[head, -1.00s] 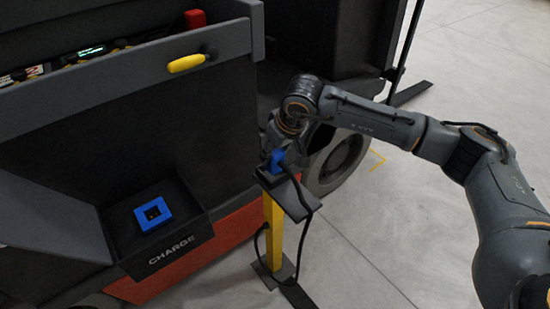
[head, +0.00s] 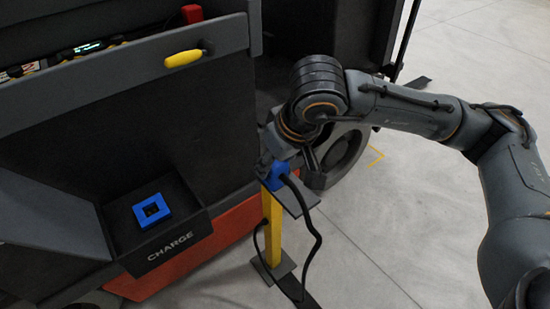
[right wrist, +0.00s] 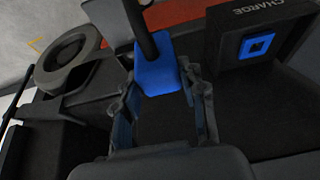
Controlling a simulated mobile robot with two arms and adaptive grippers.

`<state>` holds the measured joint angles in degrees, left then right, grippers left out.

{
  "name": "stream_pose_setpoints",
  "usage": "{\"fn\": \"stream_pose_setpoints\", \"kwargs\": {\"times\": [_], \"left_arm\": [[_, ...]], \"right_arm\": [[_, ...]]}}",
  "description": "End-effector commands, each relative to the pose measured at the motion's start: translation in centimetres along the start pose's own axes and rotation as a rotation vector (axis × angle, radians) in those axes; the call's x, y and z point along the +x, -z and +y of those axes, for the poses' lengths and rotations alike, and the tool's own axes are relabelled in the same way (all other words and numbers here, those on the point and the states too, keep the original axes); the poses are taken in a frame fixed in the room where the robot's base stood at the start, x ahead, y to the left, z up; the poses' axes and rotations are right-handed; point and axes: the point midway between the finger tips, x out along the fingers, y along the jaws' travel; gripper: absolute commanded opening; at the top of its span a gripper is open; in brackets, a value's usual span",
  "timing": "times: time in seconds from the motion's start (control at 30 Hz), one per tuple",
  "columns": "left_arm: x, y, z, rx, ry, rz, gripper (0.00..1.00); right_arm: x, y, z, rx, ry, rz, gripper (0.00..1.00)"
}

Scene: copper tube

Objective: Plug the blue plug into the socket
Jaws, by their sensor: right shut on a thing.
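The blue plug (head: 281,172) is at the top of the yellow post, a black cable running from its end. My right gripper (head: 270,163) is shut on it, partly hidden by the wrist in the head view. In the right wrist view the plug (right wrist: 157,76) sits between the two finger linkages (right wrist: 160,100). I cannot tell whether the plug touches the post's plate. The socket, a blue square frame (head: 152,210) with a dark opening, is in the dark recess marked CHARGE, left of and apart from the plug. It also shows in the right wrist view (right wrist: 257,45). My left gripper is not in view.
The yellow post (head: 272,230) carries a dark plate (head: 298,200) and stands on the floor. The black cable (head: 318,235) hangs beside it. The dark machine has a yellow handle (head: 183,59), an orange-red lower panel (head: 190,252) and a wheel (head: 343,157). Open floor lies right.

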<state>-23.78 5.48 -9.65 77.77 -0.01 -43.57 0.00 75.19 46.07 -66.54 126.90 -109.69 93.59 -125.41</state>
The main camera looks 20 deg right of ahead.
Motion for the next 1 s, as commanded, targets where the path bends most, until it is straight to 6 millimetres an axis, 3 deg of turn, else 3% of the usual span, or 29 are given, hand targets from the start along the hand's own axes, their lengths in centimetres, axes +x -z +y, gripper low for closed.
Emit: {"fn": "stream_pose_setpoints", "kwargs": {"times": [0.23, 0.53, 1.0], "left_arm": [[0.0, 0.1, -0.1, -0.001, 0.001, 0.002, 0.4], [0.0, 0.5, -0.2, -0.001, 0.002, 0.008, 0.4], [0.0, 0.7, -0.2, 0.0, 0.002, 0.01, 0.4]], "right_arm": [[0.4, -0.3, 0.5, 0.024, -0.009, -0.003, 0.13], [3.8, -3.9, 5.1, 0.318, -0.132, -0.003, 0.13], [3.9, -4.0, 5.3, 0.335, -0.138, 0.001, 0.13]]}}
